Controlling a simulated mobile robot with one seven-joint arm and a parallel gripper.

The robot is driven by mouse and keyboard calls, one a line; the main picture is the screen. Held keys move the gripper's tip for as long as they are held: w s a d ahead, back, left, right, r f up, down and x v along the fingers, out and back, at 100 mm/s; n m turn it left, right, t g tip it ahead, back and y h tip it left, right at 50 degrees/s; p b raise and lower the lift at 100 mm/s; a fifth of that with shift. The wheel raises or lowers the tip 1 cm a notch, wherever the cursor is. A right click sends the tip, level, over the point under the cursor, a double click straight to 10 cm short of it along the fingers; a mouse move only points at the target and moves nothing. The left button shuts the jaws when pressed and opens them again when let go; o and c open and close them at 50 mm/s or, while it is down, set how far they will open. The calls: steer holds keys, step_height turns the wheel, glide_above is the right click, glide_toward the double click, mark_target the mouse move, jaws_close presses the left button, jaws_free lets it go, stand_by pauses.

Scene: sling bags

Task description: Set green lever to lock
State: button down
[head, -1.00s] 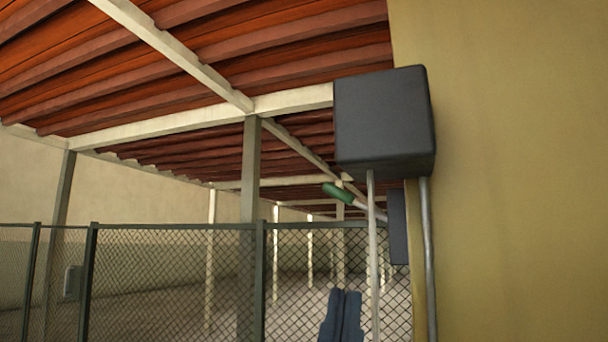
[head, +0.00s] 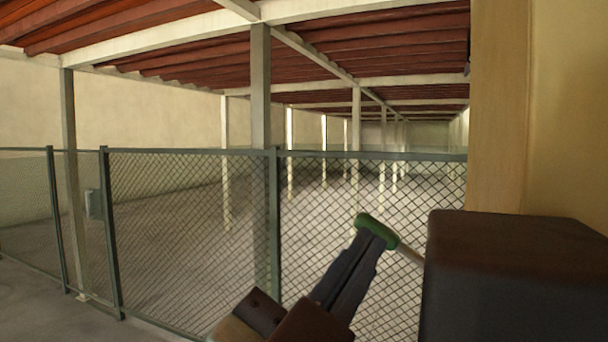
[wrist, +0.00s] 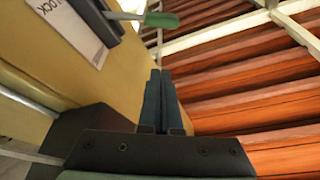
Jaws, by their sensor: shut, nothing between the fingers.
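The green lever handle (head: 389,236) sits on the end of a thin pale rod (head: 411,256) that slants up and left from the dark box (head: 515,275). In the wrist view the green handle (wrist: 161,19) is at the top, with its rod running left to a dark mount (wrist: 92,10). A white label (wrist: 68,30) beside it reads "LOCK". My gripper (head: 374,240) is shut and empty. In the head view its fingertips overlap the handle; in the wrist view the fingertips (wrist: 160,70) show below it with a gap. I cannot tell whether they touch.
A yellow wall (head: 560,110) stands at the right behind the box. A chain-link fence (head: 190,220) crosses behind the lever, with a post (head: 262,100) near the middle. In the wrist view, a second dark box (wrist: 90,120) and grey pipes are at lower left.

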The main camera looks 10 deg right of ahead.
mark_target(375, 225)
steer(key=shift+w+r, duration=0.2)
steer(key=shift+r, duration=0.15)
steer(key=shift+s, duration=0.1)
steer(key=p+x, duration=0.6)
steer(key=x, duration=0.4)
steer(key=shift+w+a+f+p, duration=0.1)
steer(key=shift+w+a+f, duration=0.15)
steer(key=shift+f, duration=0.35)
steer(key=shift+w+a+f+p, duration=0.15)
steer(key=shift+a+f, duration=0.15)
steer(key=shift+f, duration=0.3)
steer(key=shift+w+a+f+p, duration=0.1)
steer(key=shift+w+a+f, duration=0.15)
steer(key=shift+f, duration=0.35)
